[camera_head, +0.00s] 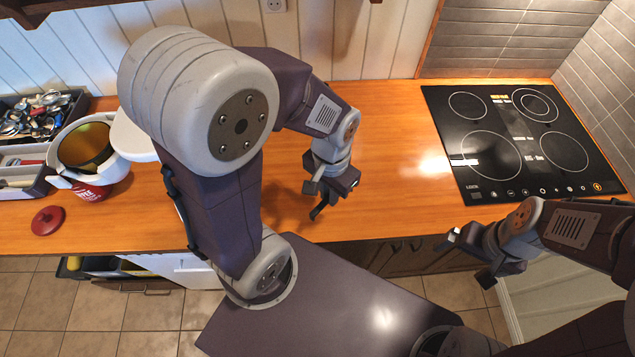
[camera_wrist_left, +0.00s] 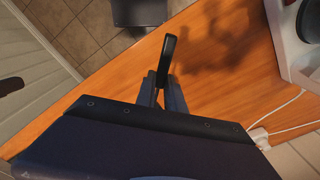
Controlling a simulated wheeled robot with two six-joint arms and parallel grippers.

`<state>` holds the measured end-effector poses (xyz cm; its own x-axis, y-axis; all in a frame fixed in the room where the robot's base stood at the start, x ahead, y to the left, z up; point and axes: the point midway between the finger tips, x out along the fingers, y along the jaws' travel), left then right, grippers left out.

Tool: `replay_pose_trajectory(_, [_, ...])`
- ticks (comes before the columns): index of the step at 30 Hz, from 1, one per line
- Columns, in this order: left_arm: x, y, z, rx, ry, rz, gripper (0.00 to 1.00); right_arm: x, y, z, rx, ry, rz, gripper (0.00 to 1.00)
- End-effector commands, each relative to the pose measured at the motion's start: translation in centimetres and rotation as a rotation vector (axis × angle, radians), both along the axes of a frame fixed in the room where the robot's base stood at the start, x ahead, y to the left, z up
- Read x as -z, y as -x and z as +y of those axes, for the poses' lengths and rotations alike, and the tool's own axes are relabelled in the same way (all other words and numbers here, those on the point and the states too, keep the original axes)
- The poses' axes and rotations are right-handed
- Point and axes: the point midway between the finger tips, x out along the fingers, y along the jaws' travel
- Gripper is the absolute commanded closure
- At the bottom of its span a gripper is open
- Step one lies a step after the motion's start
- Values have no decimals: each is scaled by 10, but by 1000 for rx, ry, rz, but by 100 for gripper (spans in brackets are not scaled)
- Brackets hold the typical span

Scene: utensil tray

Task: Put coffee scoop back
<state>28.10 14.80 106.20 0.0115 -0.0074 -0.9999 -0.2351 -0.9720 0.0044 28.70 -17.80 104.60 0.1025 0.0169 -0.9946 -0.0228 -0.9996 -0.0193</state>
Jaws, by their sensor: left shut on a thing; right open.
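My left gripper (camera_head: 322,200) hangs over the wooden counter, right of its own upper arm. In the left wrist view its fingers (camera_wrist_left: 163,88) are shut on a slim black piece (camera_wrist_left: 168,52), which looks like the handle of the coffee scoop. The scoop's bowl cannot be made out in either view. My right gripper (camera_head: 470,258) is open and empty in front of the counter's edge, below the cooktop. A utensil tray (camera_head: 45,181) with grey compartments stands at the far left of the counter; a dark section behind it is full of utensils (camera_head: 35,115).
A white and red appliance (camera_head: 92,190) stands beside the tray, with a round red lid (camera_head: 47,220) in front. An open drawer (camera_head: 130,284) juts out below the counter. A black cooktop (camera_head: 520,145) is at the right. The middle counter (camera_head: 392,135) is clear.

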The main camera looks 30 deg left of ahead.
Motion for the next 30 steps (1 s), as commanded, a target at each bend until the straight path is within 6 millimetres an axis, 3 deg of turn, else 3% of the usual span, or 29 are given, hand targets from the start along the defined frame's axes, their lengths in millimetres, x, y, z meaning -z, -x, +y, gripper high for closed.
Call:
replay_pose_trajectory(7, [9, -10, 10, -6, -5, 2, 100, 0, 0, 0, 0, 0, 0, 0])
replay_pose_trajectory(21, [64, -78, 74, -4, -3, 0, 100, -6, 0, 0, 0, 0, 0, 0])
replay_pose_trajectory(30, [80, -84, 81, -1, -3, 2, 100, -7, 0, 0, 0, 0, 0, 0])
